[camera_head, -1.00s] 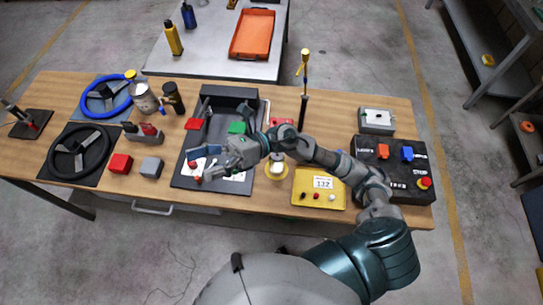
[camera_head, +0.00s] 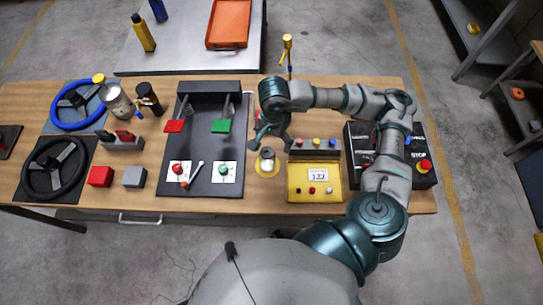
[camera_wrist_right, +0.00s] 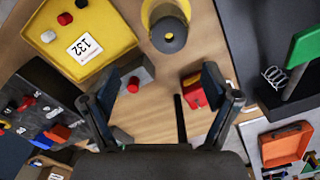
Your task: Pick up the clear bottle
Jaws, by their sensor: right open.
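My left gripper is not in view.
A black pedal stand (camera_head: 210,100) lies between the bottle and my gripper. A blue steering wheel (camera_head: 55,122) and a small grey stand with red parts (camera_head: 122,144) are close to the bottle. A yellow box (camera_head: 316,180) and a black button panel (camera_head: 424,150) are at right.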

